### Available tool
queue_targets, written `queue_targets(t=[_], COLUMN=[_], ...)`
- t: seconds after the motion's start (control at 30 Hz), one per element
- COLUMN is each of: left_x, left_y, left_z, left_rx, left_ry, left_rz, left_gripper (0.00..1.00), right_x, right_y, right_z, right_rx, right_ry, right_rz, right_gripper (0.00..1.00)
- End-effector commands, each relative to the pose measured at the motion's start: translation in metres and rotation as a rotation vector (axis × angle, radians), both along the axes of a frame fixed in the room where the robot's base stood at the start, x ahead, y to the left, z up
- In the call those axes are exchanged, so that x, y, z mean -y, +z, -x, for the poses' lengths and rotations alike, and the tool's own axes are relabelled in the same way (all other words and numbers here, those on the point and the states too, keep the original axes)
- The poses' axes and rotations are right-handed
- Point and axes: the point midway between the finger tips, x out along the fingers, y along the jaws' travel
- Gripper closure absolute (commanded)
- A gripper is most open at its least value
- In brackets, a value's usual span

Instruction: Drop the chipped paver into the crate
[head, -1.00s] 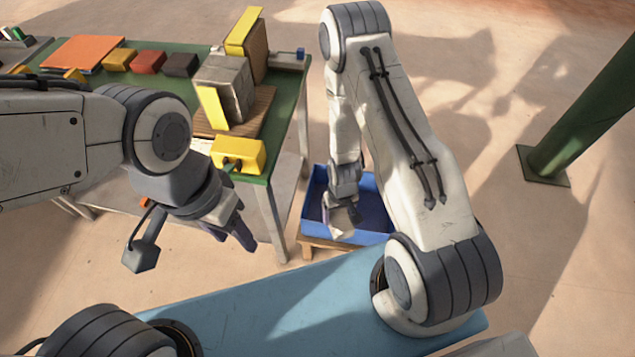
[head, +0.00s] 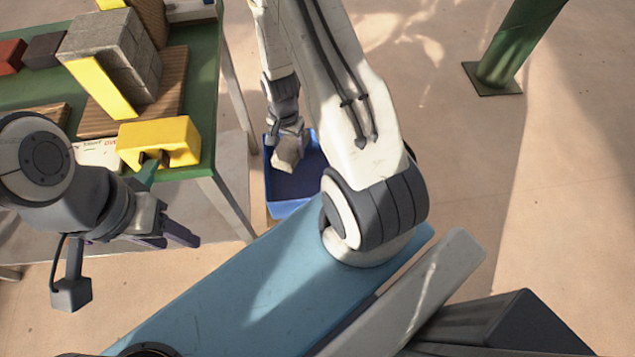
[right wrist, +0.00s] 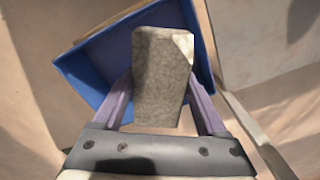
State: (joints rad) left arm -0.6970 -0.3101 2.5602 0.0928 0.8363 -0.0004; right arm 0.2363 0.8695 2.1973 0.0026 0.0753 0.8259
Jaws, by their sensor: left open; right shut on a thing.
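The chipped paver (right wrist: 162,80) is a grey speckled block with a pale broken corner at its upper right in the right wrist view. My right gripper (right wrist: 160,100) is shut on it, with a purple finger on each side. In the head view the paver (head: 286,153) shows below the right wrist, over the blue crate (head: 291,208). The crate (right wrist: 85,72) also lies behind the paver in the right wrist view. The paver's height above the crate floor is hard to tell. My left gripper (head: 172,238) is open and empty, beside the table's front edge.
The green table (head: 205,80) stands at the left. It carries a grey block stack (head: 125,50) with a yellow plate on a brown board, a yellow fixture (head: 160,140), and coloured blocks. A green post (head: 515,45) stands at the back right. Floor right of the crate is clear.

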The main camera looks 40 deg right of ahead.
Motion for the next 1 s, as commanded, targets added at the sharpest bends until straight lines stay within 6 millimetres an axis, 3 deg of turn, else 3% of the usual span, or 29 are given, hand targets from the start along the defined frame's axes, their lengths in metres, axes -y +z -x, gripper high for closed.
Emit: queue_targets(t=[0.03, 0.3, 0.5, 0.73, 1.0], left_x=[0.000, 0.000, 0.000, 0.000, 0.000], left_y=[-0.031, -0.107, -0.154, -0.180, -0.189], left_z=[0.000, 0.000, 0.000, 0.000, 0.000], left_rx=[0.000, 0.000, 0.000, 0.000, 0.000], left_ry=[0.000, 0.000, 0.000, 0.000, 0.000], left_rz=[0.000, 0.000, 0.000, 0.000, 0.000], left_gripper=[0.50, 0.50, 0.50, 0.50, 0.50], right_x=[0.010, 0.051, 0.076, 0.091, 0.094], right_y=[-0.021, -0.053, -0.071, -0.077, -0.084], right_z=[-0.003, 0.000, 0.008, 0.015, 0.017], right_rx=[0.008, 0.008, 0.007, 0.006, 0.002], right_ry=[-0.096, -0.612, -0.951, -1.178, -1.227], right_rz=[0.002, 0.000, 0.000, 0.000, 0.001], right_gripper=[1.00, 1.00, 1.00, 1.00, 1.00])
